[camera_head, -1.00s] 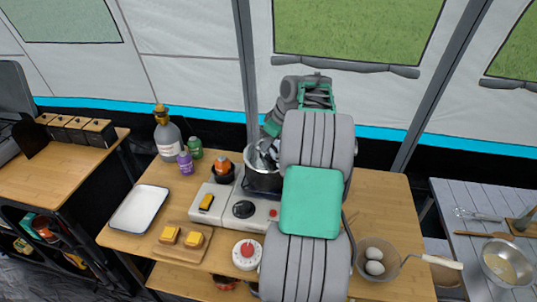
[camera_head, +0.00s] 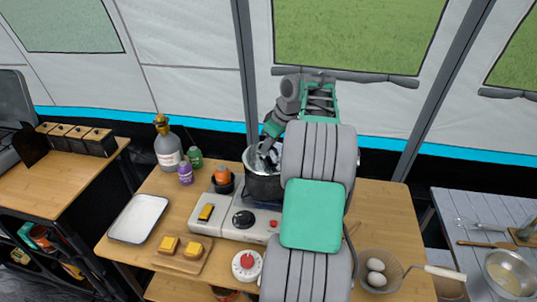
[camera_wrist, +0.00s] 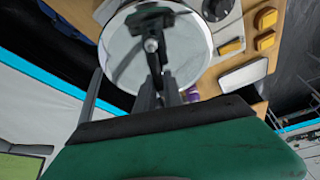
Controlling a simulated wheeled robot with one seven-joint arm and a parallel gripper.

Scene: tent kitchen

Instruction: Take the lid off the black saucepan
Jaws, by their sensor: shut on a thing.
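The black saucepan (camera_head: 263,188) stands on the right side of the portable stove, partly behind my arm in the head view. Its round, shiny lid (camera_head: 251,159) is at the pan's top, with my gripper (camera_head: 268,147) over it. I cannot tell whether the lid touches the pan's rim.
Bottles (camera_head: 168,148) stand at the back left. A white tray (camera_head: 138,218) and a board with yellow pieces lie at left.

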